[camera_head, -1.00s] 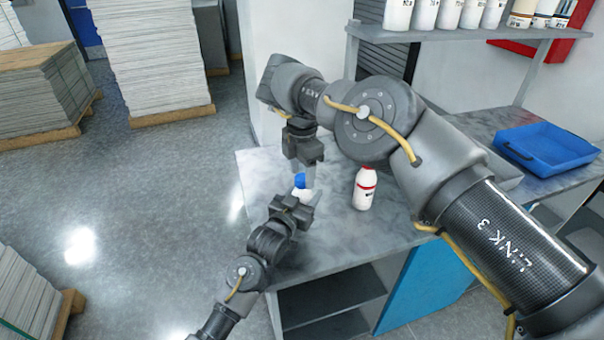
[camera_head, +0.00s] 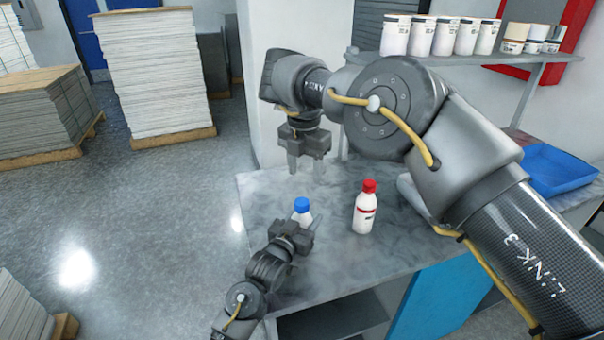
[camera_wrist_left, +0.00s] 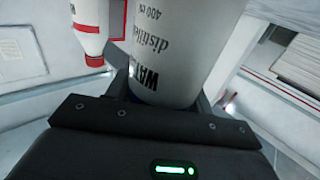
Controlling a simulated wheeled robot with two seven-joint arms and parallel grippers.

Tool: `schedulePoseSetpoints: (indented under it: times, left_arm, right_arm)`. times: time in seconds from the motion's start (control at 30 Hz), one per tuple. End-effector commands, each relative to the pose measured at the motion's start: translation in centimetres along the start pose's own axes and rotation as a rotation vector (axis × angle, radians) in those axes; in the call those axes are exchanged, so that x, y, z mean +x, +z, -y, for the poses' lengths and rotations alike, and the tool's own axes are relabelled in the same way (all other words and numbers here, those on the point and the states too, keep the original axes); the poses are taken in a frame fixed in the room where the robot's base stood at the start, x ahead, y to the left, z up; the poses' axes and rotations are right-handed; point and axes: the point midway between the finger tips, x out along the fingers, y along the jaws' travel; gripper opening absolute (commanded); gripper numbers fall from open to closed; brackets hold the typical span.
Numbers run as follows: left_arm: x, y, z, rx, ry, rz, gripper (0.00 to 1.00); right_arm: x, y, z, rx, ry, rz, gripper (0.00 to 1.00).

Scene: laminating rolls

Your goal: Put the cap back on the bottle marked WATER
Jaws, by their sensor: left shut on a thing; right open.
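The WATER bottle (camera_head: 304,218) stands near the table's left edge with a blue cap (camera_head: 302,204) on its top. Whether the cap is fully seated is too small to tell. My left gripper (camera_head: 296,232) is shut on the bottle from the front. In the left wrist view the bottle's label (camera_wrist_left: 178,55) reads upside down, and its top is hidden behind the gripper. My right gripper (camera_head: 307,172) is open and empty, above the cap and apart from it.
A red-capped bottle (camera_head: 365,212) stands upright just right of the WATER bottle; it also shows in the left wrist view (camera_wrist_left: 90,25). A blue tray (camera_head: 556,172) lies at the right. Several containers stand on the shelf (camera_head: 450,60). The table (camera_head: 340,265) is clear in front.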

Motion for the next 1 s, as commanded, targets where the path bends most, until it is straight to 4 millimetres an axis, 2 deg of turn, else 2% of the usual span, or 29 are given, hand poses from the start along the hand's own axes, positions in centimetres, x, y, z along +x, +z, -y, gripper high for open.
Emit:
schedulePoseSetpoints:
  times: [0.13, 0.3, 0.77, 1.0]
  left_arm:
    - [0.0, 0.0, 0.0, 0.000, 0.001, 0.000, 0.00]
    - [0.0, 0.0, 0.0, 0.000, 0.001, 0.000, 0.00]
    - [0.0, 0.0, 0.0, 0.000, 0.000, 0.000, 0.00]
    - [0.0, 0.0, 0.0, 0.000, 0.000, -0.001, 0.00]
  right_arm:
    - [0.1, -0.5, 0.0, -0.272, -0.005, -0.023, 0.51]
    - [0.3, -0.9, -0.1, -0.448, 0.003, -0.044, 0.51]
    - [0.6, -1.0, -0.1, -0.483, 0.004, -0.047, 0.51]
    - [3.5, -1.1, -0.1, -0.482, 0.004, -0.050, 0.51]
